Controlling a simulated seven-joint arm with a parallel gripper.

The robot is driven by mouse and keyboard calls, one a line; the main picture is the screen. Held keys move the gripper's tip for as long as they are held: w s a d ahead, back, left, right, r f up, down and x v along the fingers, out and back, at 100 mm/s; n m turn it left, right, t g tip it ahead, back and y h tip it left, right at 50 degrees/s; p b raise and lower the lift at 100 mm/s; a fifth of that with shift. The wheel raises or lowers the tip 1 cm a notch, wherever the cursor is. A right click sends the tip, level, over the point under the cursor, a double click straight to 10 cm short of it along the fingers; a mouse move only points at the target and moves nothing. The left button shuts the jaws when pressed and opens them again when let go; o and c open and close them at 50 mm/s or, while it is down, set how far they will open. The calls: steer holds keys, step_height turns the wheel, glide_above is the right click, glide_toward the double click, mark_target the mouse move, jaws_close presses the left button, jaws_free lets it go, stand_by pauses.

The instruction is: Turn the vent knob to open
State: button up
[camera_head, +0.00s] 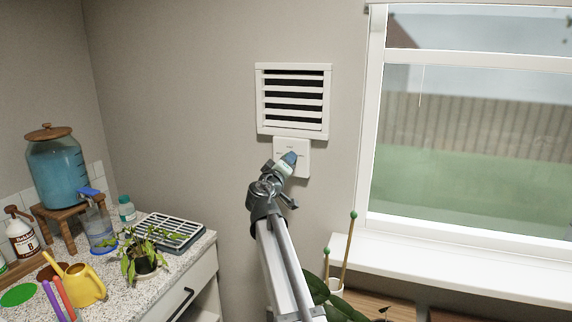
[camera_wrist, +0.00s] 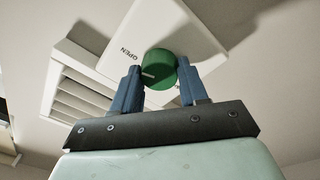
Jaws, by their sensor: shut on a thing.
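The vent knob (camera_wrist: 160,69) is a round green knob with a pale pointer mark, on a white wall plate (camera_head: 303,170). The wrist view shows the word OPEN on the plate to the knob's upper left, and the pale mark points to the left. My gripper (camera_wrist: 160,88) has its two blue fingers on either side of the knob, shut on it. In the head view my gripper (camera_head: 289,158) is against the plate and hides the knob. The white vent (camera_head: 293,133) is above the plate, with dark gaps between its slats.
A window (camera_head: 375,110) with a white sill is to the right. At the lower left, a speckled counter (camera_head: 205,240) holds a blue water dispenser (camera_head: 57,175), a potted plant (camera_head: 143,264), a yellow watering can (camera_head: 84,287) and a rack (camera_head: 172,231). Green-tipped stakes (camera_head: 349,245) stand at the lower right.

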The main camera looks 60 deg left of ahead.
stand_by(0.3)
steer(key=o, duration=1.1)
steer(key=shift+c, duration=0.2)
steer(key=v, duration=1.3)
steer(key=shift+s+d, duration=0.25)
steer(key=shift+d, duration=0.1)
